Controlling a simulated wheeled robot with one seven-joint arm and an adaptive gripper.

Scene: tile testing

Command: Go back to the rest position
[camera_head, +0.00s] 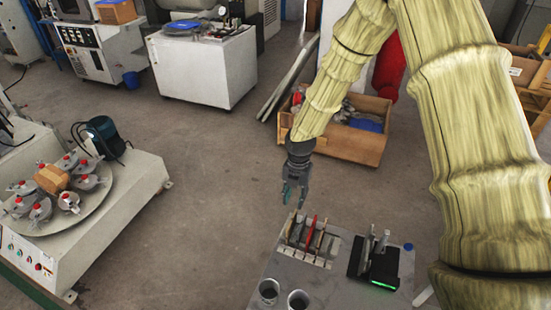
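My gripper (296,195) hangs at the end of my arm near the middle of the view, pointing down. Its two dark fingers look spread apart, with teal patches at the tips, and I see nothing held between them. It is above the far edge of a grey work table (262,285). I cannot tell the exact height gap.
A black device with a green light (383,284) and two metal cups (298,299) share the table. A round turntable machine (62,190) stands left, a white cabinet (200,72) behind, and a wooden crate (352,146) behind my gripper. The floor between is clear.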

